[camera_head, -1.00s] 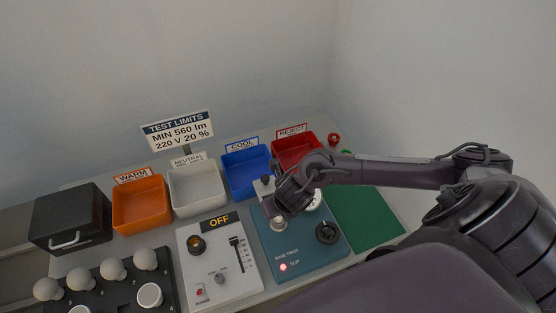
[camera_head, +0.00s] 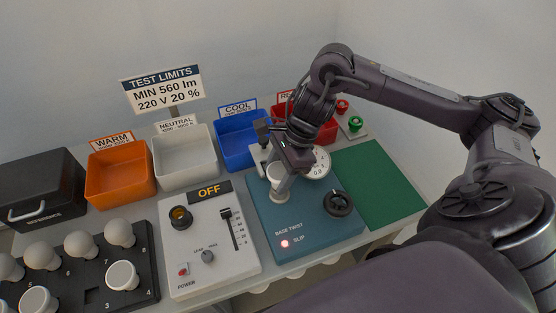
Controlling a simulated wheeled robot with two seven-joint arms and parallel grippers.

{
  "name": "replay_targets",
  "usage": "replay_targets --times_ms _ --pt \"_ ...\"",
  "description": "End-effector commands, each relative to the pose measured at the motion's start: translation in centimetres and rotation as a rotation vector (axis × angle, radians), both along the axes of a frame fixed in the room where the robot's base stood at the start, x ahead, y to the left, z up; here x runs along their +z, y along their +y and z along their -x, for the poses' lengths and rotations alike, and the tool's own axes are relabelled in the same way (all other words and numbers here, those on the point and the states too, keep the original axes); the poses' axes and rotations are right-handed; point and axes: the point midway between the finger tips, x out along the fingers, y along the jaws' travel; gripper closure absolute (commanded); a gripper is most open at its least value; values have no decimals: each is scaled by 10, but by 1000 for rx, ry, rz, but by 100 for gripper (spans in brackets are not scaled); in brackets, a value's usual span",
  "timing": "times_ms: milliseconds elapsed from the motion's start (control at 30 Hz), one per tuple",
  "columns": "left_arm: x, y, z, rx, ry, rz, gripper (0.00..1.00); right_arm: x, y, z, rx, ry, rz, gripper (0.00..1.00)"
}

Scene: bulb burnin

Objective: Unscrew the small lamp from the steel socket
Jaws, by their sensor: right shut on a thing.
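The teal base-twist device (camera_head: 324,238) stands at the middle right of the bench, with its red SLIP light lit. The steel socket (camera_head: 279,197) is on its upper left part. My right gripper (camera_head: 281,180) points down just above the socket, shut on the small lamp (camera_head: 275,172), a whitish shape partly hidden by the fingers. I cannot tell whether the lamp's base still touches the socket. My left gripper is not in view.
A grey control box (camera_head: 209,256) reading OFF stands left of the device. A black rack (camera_head: 146,281) holds several lamps. Orange (camera_head: 121,199), white (camera_head: 186,181), blue (camera_head: 245,160) and red (camera_head: 330,133) bins line the back. A green mat (camera_head: 380,185) on the right is clear.

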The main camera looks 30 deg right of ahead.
Motion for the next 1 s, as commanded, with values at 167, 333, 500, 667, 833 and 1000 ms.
replay_targets --times_ms 167,333,500,667,833,1000 --pt "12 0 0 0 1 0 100 5 1 0 185 3 -1 70" --pt "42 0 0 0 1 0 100 9 1 1 366 4 0 70" --pt "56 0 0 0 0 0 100 5 2 2 508 3 0 70" --pt "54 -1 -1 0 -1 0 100 0 2 2 531 2 -1 70" --pt "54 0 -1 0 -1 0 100 0 2 2 529 0 -1 39" --pt "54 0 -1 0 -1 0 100 0 2 2 528 0 0 31"
